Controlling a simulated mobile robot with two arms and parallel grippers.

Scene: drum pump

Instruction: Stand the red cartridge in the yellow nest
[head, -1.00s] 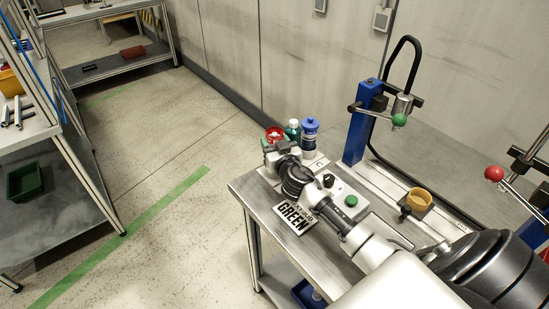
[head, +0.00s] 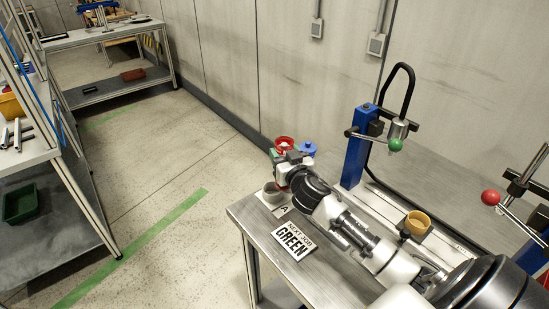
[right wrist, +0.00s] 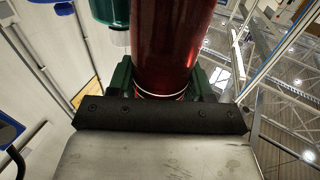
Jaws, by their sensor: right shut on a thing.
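The red cartridge (head: 284,142) is at the back end of the table, upright as far as I can tell. My right gripper (head: 285,157) is shut on it, and its arm hides much of the lower part. In the right wrist view the red cartridge (right wrist: 172,45) stands between the green fingers (right wrist: 160,85). The yellow nest (head: 418,221) is an open round cup beside the blue press post, well to the right of the gripper, and looks empty. My left gripper is not in view.
A blue-capped cartridge (head: 307,148) is just right of the red one. A green cartridge (right wrist: 110,12) shows in the right wrist view. A grey ring nest (head: 268,196) and a GREEN sign (head: 293,241) are on the table. The blue press post (head: 357,145) carries a green-ball lever (head: 396,144).

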